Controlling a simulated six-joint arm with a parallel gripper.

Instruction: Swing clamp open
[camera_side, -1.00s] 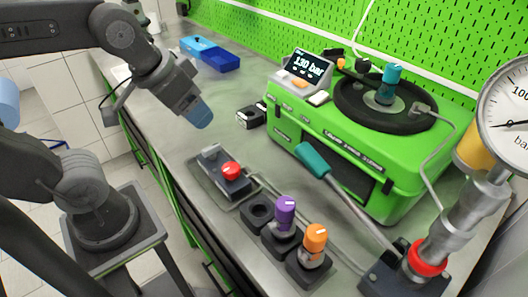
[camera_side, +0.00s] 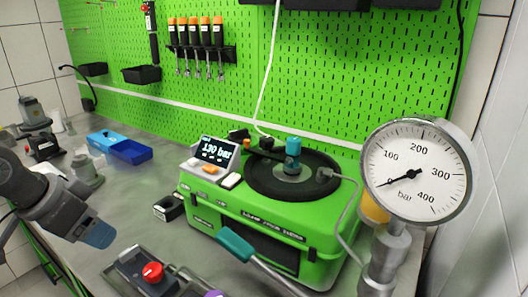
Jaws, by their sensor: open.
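The green pump tester (camera_side: 275,225) stands on the grey bench. On its top is a round black plate (camera_side: 315,183) with an upright teal knob (camera_side: 293,146) at its middle. A small black part (camera_side: 266,143) sits at the plate's back left rim; I cannot tell for sure which part is the clamp. My gripper (camera_side: 98,234), with blue-grey tips, is at the left, above the bench and well apart from the tester. It points down to the right and touches nothing; no object shows in it.
A display (camera_side: 214,149) reads about 130 bar. A pressure gauge (camera_side: 418,170) stands at the front right. A teal-handled lever (camera_side: 236,246) and a red button box (camera_side: 148,274) are in front. A blue tray (camera_side: 120,147) lies at the back left. Bench between gripper and tester is mostly clear.

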